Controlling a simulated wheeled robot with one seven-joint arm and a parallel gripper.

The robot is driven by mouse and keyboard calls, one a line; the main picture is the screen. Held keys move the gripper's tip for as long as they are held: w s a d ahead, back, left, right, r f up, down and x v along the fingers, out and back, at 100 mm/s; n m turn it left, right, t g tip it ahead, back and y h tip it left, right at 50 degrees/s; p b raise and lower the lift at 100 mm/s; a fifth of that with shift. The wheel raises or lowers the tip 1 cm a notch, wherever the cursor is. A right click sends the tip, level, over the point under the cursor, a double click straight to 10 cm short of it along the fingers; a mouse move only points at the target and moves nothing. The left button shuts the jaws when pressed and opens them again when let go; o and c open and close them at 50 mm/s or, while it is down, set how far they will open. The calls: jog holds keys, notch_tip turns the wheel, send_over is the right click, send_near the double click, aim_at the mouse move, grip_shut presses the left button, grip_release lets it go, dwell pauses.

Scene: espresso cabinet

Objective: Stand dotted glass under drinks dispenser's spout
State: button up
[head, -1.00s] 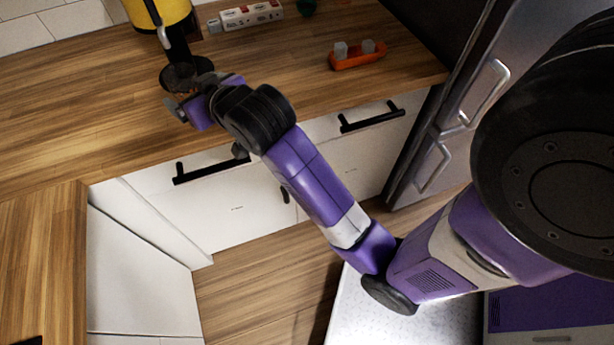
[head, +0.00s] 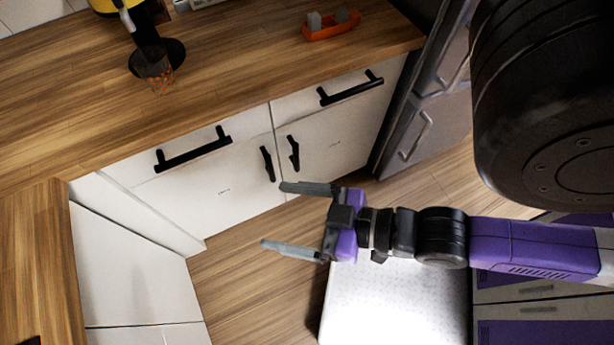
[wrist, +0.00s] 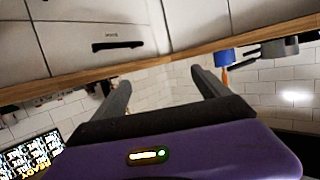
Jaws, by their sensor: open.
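The clear glass with orange dots (head: 163,85) is on the counter side, at the near edge of the dispenser's round black base (head: 176,50). It looks upright and overlaps the base in the head view. I cannot tell whether it stands fully on the base or directly below the spout. The yellow drinks dispenser (head: 103,5) is at the top left, mostly cut off by the frame. My gripper (head: 273,216) is open and empty, in front of the lower cabinets and well away from the glass. Its two fingers also show in the wrist view (wrist: 160,84); the glass does not.
An orange boat-shaped holder (head: 332,29) with grey pieces stands farther right on the wooden counter (head: 60,110). Black handles (head: 193,148) stick out from the cabinet fronts. A grey fridge (head: 420,110) stands at the right. The wrist view shows a tiled wall (wrist: 265,80) and cabinets.

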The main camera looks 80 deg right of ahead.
jog(key=s, duration=0.1)
jog(key=s+r, duration=0.1)
jog(key=s, duration=0.1)
jog(key=shift+s+a+r+n+y, duration=0.1)
jog(key=shift+s+r+n+y, duration=0.2)
jog(key=shift+n+y, duration=0.1)
